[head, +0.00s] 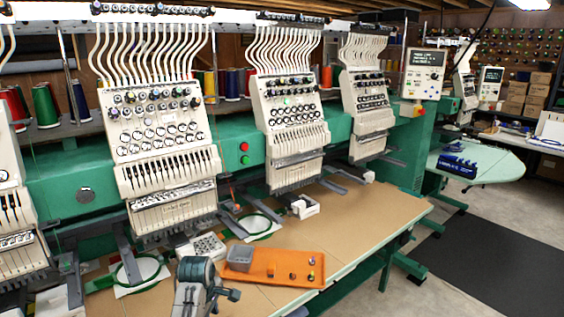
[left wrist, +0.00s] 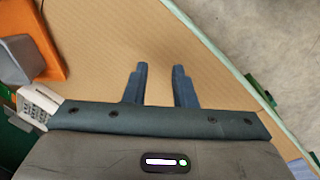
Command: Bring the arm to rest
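My left arm comes in at the bottom of the head view, over the front of the tan table (head: 350,222). Its left gripper (head: 232,294) is just in front of the orange tray (head: 263,276). In the left wrist view my left gripper (left wrist: 160,75) has two blue-grey fingers with a gap between them and nothing in it. Bare tabletop lies beyond the fingertips. The orange tray also shows in the left wrist view (left wrist: 50,62), at the upper left, clear of the fingers. My right gripper is not in view.
A grey bin (head: 240,257) and several small items sit on the tray. Embroidery heads (head: 155,130) stand behind, with green hoops (head: 140,270) below. A white keypad (head: 204,246) is left of the tray. The table's right part is mostly clear up to its pale edge.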

